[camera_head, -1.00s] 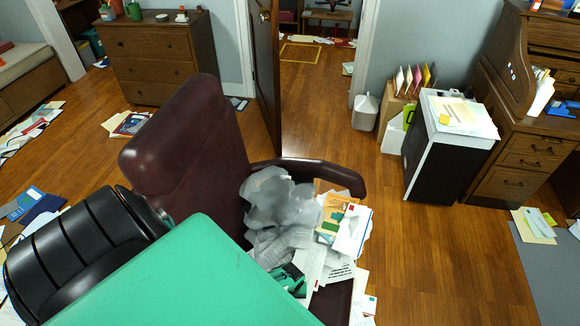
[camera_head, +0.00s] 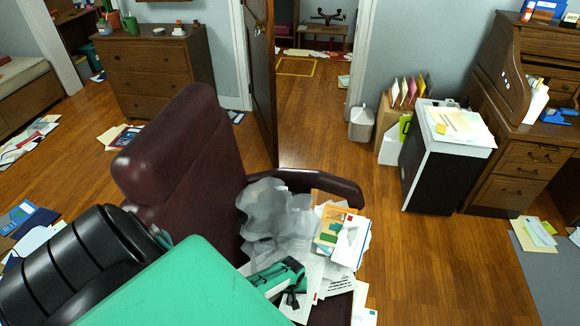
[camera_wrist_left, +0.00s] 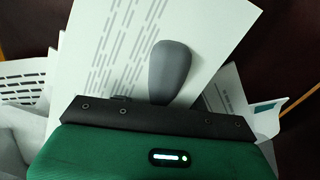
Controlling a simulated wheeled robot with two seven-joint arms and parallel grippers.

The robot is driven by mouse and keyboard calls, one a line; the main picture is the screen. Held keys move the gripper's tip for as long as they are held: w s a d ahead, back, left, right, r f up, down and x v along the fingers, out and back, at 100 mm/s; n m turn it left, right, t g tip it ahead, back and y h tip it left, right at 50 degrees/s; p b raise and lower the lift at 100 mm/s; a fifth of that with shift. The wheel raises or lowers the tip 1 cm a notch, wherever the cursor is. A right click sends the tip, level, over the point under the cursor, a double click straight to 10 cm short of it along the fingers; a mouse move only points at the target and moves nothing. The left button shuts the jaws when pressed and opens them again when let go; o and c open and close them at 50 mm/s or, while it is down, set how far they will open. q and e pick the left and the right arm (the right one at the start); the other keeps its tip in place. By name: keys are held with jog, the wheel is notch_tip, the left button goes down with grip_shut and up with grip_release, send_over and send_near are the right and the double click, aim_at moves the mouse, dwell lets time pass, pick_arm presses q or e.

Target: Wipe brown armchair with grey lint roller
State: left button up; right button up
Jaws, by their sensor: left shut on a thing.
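The brown armchair (camera_head: 185,150) stands in front of me, dark reddish-brown, with its back at left and an armrest at the far side. Its seat is heaped with papers (camera_head: 335,240) and grey crumpled sheets (camera_head: 275,215). My left gripper (camera_head: 294,294), green with black fingers, is over the papers on the seat. In the left wrist view, the rounded grey handle of the lint roller (camera_wrist_left: 170,72) sticks out past the gripper (camera_wrist_left: 158,118), which is shut on it. The roller's head is hidden. My right gripper is not in view.
A black-and-white cabinet (camera_head: 440,150) and a wooden roll-top desk (camera_head: 510,170) stand at right. A dresser (camera_head: 155,70) stands at the back left, beside an open door (camera_head: 262,80). Papers lie on the floor at left. The floor right of the chair is mostly clear.

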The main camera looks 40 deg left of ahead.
pick_arm(q)
jog(key=shift+a, duration=0.25)
jog(key=shift+s+a+p, duration=0.3)
jog(key=shift+a+p, duration=0.05)
jog(key=shift+a, duration=0.3)
jog(key=shift+s+d+r, duration=0.1)
jog(key=shift+s+d, duration=0.05)
jog(key=shift+s, duration=0.1)
jog(key=shift+s+d+p, duration=0.7)
jog(key=shift+s+p, duration=0.2)
jog(key=shift+p, duration=0.1)
jog(key=shift+s+d+p, duration=0.45)
jog(key=shift+s+d, duration=0.3)
jog(key=shift+s, duration=0.2)
jog(key=shift+s+d+p, duration=0.45)
jog(key=shift+s+d, duration=0.3)
jog(key=shift+s, duration=0.15)
